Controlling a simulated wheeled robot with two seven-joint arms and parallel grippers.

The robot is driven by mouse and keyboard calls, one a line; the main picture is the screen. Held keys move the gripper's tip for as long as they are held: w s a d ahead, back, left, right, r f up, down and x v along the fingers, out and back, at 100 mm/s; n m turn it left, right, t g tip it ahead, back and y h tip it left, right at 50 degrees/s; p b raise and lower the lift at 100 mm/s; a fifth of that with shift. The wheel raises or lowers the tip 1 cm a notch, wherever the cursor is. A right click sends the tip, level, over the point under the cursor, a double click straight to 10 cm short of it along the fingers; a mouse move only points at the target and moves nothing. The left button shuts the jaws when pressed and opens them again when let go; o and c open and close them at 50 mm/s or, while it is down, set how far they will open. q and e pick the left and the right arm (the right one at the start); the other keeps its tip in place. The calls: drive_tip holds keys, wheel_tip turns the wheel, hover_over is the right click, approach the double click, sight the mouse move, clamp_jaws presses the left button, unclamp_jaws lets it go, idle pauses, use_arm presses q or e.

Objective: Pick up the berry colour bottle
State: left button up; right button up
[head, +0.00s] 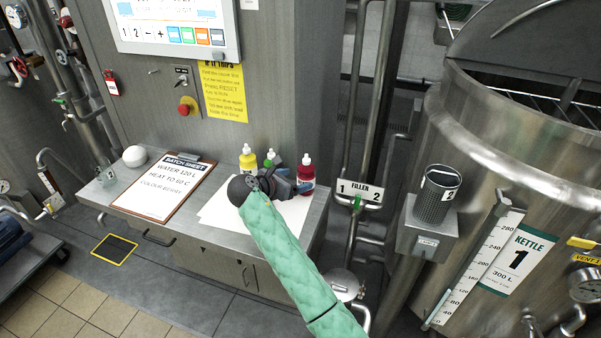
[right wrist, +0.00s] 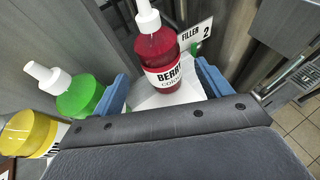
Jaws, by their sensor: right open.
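The berry colour bottle (head: 306,174) is dark red with a white cap and a white label. It stands upright at the right end of the row of bottles on the steel counter. In the right wrist view the berry bottle (right wrist: 156,58) stands ahead, between the two blue fingers of my right gripper (right wrist: 165,88). The fingers are open and apart, with the bottle not gripped. In the head view my right gripper (head: 283,182) is at the bottles, partly hiding them. My left gripper is not in view.
A green bottle (right wrist: 82,97) and a yellow bottle (right wrist: 28,133) stand left of the berry bottle. A clipboard batch sheet (head: 166,189) and a white dome (head: 135,156) are on the counter (head: 233,234). A wall panel rises behind; Kettle 1 (head: 480,167) is at right.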

sight(300, 177)
drive_tip(key=shift+w+d, duration=0.3)
drive_tip(key=shift+d, duration=0.4)
drive_tip(key=shift+w+d+f, duration=0.2)
drive_tip(key=shift+w+f, duration=0.05)
drive_tip(key=shift+w, duration=0.2)
drive_tip(key=shift+w+d+f, duration=0.15)
drive_tip(key=shift+w+f, duration=0.1)
drive_tip(key=shift+w, duration=0.15)
drive_tip(key=x, duration=0.4)
drive_tip(key=shift+d+r, duration=0.1)
drive_tip(key=shift+r, duration=0.1)
drive_tip(key=shift+w+f, duration=0.1)
drive_tip(key=shift+w, duration=0.1)
drive_tip(key=c, duration=1.2)
